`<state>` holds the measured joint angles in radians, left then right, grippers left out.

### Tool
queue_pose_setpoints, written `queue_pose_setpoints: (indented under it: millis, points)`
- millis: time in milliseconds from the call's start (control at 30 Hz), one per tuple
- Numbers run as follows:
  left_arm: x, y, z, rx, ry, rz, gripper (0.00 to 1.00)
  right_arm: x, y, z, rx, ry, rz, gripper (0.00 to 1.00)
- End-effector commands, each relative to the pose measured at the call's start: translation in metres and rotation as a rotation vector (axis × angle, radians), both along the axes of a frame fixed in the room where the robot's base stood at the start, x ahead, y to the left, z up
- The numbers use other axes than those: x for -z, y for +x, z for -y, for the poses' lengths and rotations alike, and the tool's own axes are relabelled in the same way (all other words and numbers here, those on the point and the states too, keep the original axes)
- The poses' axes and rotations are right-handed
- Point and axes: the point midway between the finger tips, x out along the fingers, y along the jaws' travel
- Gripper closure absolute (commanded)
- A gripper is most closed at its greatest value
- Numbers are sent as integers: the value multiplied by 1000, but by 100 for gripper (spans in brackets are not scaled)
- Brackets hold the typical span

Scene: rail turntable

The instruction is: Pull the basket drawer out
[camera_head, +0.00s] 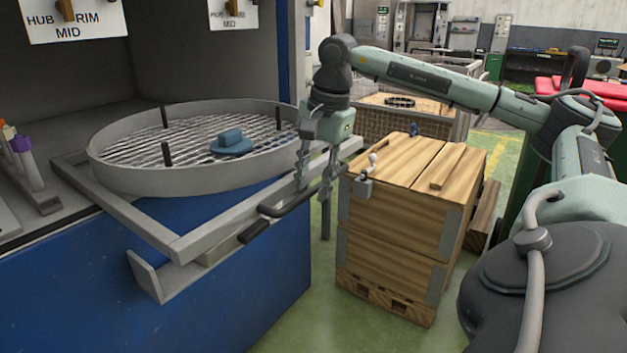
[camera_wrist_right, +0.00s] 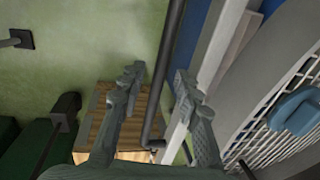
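The basket drawer is a round grey basket (camera_head: 110,172) with a mesh floor on a grey sliding frame (camera_head: 125,215), partly out of the blue cabinet. A dark bar handle (camera_head: 272,212) runs along its front right side. My right gripper (camera_head: 312,190) points down at the handle's far part, fingers apart. In the right wrist view, the dark handle bar (camera_wrist_right: 156,90) passes between the two open fingers (camera_wrist_right: 158,78), with a visible gap on each side. A blue hub piece (camera_head: 231,143) sits on the mesh; it also shows in the wrist view (camera_wrist_right: 298,110). My left gripper is not in view.
A wooden crate (camera_head: 400,225) on a pallet stands close to the right of the gripper, with a small latch-like fitting on its near corner. Coloured pegs (camera_head: 22,145) stand in a rack at far left. Green floor (camera_head: 295,335) is clear in front.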

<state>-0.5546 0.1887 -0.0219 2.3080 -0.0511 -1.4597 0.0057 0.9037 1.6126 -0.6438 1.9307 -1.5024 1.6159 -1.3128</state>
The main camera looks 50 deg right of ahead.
Motion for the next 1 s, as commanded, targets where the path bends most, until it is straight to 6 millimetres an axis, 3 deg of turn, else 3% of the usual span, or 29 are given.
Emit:
queue_pose_setpoints:
  millis: [267, 700, 1000]
  points:
    - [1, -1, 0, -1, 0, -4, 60, -2, 0, 0, 1, -1, 2, 66]
    - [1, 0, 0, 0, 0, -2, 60, -63, -11, 1, -1, 1, 4, 66]
    - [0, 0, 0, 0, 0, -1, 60, -74, -14, 2, 0, -1, 1, 66]
